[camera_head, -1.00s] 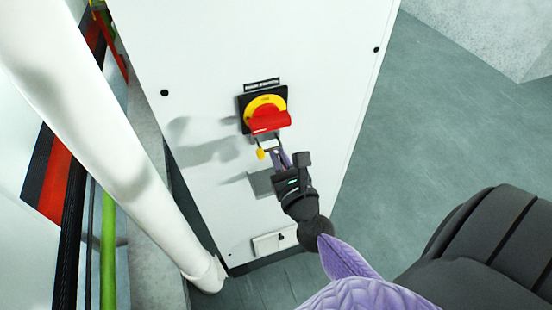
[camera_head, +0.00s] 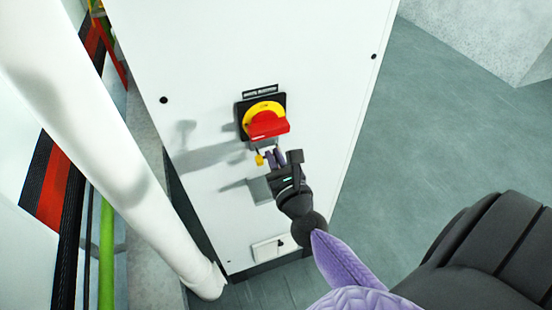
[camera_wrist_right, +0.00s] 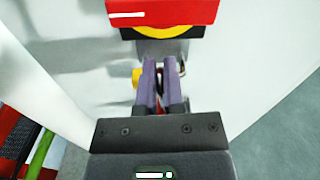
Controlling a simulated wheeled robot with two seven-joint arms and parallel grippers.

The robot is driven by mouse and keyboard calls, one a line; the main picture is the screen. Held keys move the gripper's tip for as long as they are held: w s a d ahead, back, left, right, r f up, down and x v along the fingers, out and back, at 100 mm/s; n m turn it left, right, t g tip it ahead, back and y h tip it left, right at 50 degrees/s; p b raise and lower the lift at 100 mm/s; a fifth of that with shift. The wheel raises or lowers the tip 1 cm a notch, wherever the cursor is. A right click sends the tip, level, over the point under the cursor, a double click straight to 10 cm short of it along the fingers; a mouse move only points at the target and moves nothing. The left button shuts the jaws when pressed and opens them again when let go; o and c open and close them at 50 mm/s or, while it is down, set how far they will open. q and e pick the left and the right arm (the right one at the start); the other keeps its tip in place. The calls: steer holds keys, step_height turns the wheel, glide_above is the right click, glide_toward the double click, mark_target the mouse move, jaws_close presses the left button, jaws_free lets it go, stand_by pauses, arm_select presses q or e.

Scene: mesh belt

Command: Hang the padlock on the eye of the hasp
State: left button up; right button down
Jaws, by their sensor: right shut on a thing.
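My right gripper (camera_head: 279,158) is just below the red handle of a rotary switch (camera_head: 267,124) on a white cabinet. Its purple fingers are close together on a small thing that they mostly hide, seemingly the padlock. A small yellow part (camera_head: 259,159) shows left of the fingers, and also in the right wrist view (camera_wrist_right: 136,77). A bit of bright metal (camera_wrist_right: 184,68) shows right of them in the right wrist view. I cannot tell the hasp's eye from the shackle here, nor whether they touch. My left gripper is not in view.
The white cabinet front (camera_head: 300,40) is mostly flat and bare, with a small plate (camera_head: 268,248) low down. A thick white pipe (camera_head: 110,150) runs down at the left, near a green pipe (camera_head: 106,250). Open grey floor (camera_head: 430,120) lies to the right.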

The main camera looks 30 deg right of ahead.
steer(key=shift+x, duration=1.55)
step_height(320, 180, down, 2)
steer(key=shift+s+a+f+b, duration=0.1)
steer(key=shift+s+b, duration=0.05)
steer(key=shift+b, duration=0.95)
